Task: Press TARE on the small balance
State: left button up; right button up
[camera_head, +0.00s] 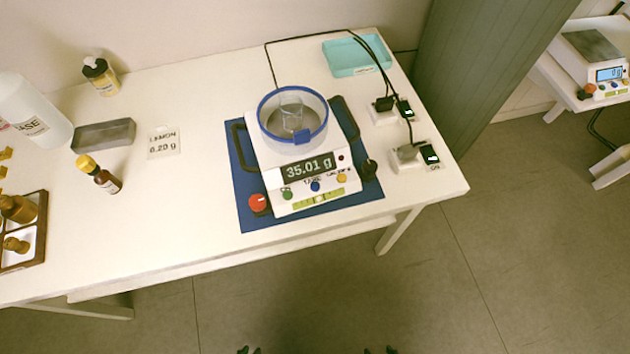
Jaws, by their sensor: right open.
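A white balance (308,185) stands on a blue mat (243,212) near the middle of the table. Its display (308,169) reads 35.01 g. A glass beaker (291,106) sits inside its round blue-rimmed shield. Only the dark fingertips of my left gripper (249,350) and right gripper (379,350) show at the bottom edge, well away from the balance. The right is open; the left's opening is unclear. Neither shows anything held.
A red knob (258,203) and a black knob (369,169) flank the balance front. Plugs and switches (417,158) lie right of it. A teal tray (357,57) is behind; bottles (99,175) are left. Another balance (600,84) reading 0 g stands at far right.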

pick_arm(q)
grip_shut()
dwell(1.2)
